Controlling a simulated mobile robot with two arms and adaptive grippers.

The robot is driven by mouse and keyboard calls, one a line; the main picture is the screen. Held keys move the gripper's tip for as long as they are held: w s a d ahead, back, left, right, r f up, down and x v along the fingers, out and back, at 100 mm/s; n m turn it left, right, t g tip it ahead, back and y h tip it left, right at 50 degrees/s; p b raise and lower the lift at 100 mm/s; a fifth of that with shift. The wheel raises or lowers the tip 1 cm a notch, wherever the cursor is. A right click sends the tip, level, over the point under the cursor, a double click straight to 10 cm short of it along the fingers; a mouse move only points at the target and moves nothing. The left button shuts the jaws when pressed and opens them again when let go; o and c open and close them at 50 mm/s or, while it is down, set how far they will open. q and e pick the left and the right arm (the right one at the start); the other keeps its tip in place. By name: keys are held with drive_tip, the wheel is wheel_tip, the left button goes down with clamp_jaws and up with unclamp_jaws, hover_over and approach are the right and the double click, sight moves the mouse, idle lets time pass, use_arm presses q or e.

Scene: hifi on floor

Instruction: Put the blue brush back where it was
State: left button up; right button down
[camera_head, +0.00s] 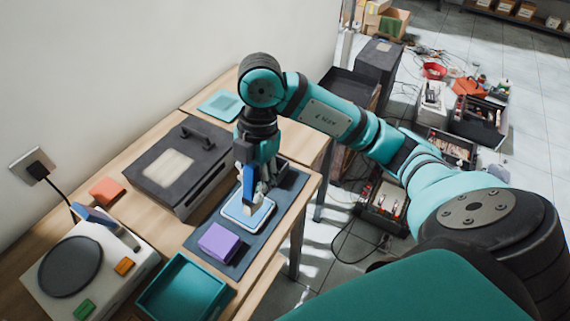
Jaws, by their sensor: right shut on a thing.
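My right gripper (257,185) reaches down over the dark mat on the table and is shut on a narrow upright blue thing, which looks like the blue brush (248,182). The lower end of the brush is right over a white-rimmed dish with a light blue inside (240,218). I cannot tell whether it touches the dish. The fingers and wrist hide part of the brush. My left gripper is not in view.
A purple block (219,242) lies on the dark mat (203,223). A dark box (190,140) stands left of it. A teal tray (172,309) and a turntable-like device (112,260) are at the front. A pale teal square (221,105) lies behind. The wall bounds the left.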

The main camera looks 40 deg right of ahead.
use_arm(q)
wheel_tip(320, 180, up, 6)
drive_tip(key=p, duration=0.6)
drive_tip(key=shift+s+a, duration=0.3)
use_arm(e)
drive_tip(key=w+d+f+n+h, duration=0.2)
drive_tip(key=w+d+f+n, duration=0.3)
drive_tip(key=w+d, duration=0.6)
drive_tip(key=shift+w+d+f+t, duration=0.35)
drive_tip(key=shift+d+f+t, duration=0.05)
drive_tip(key=shift+d, duration=0.6)
